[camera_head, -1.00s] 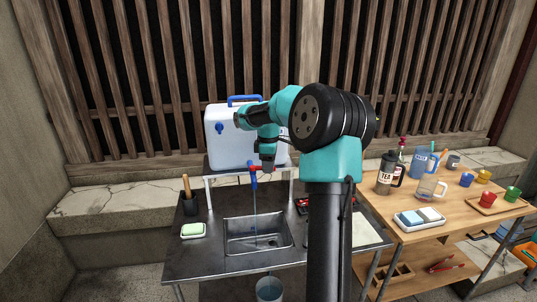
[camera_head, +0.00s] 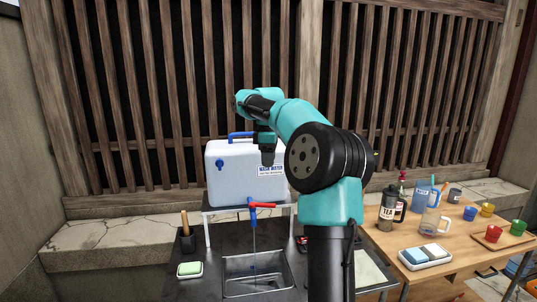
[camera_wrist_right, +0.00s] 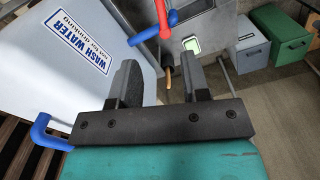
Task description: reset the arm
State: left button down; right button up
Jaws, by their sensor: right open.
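My right gripper (camera_head: 267,160) is open in front of the white wash-water tank (camera_head: 232,180), above its tap. In the right wrist view its two dark fingers (camera_wrist_right: 162,78) stand apart with nothing between them. The tap has a blue body (camera_head: 252,214) and a red handle (camera_head: 263,205) that points right. The tap and red handle (camera_wrist_right: 170,19) also show beyond the fingers in the wrist view. A thin bluish stream (camera_head: 254,245) runs from the tap down into the sink (camera_head: 235,265). My left gripper is not in view.
The tank stands on a raised shelf above the metal sink table. A soap dish (camera_head: 190,269) and a dark holder (camera_head: 188,241) stand left of the sink. A wooden table (camera_head: 470,255) at right holds several cups, jugs and bottles. The slatted wall (camera_head: 150,90) is behind.

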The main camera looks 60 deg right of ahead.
jog(key=shift+r, duration=0.75)
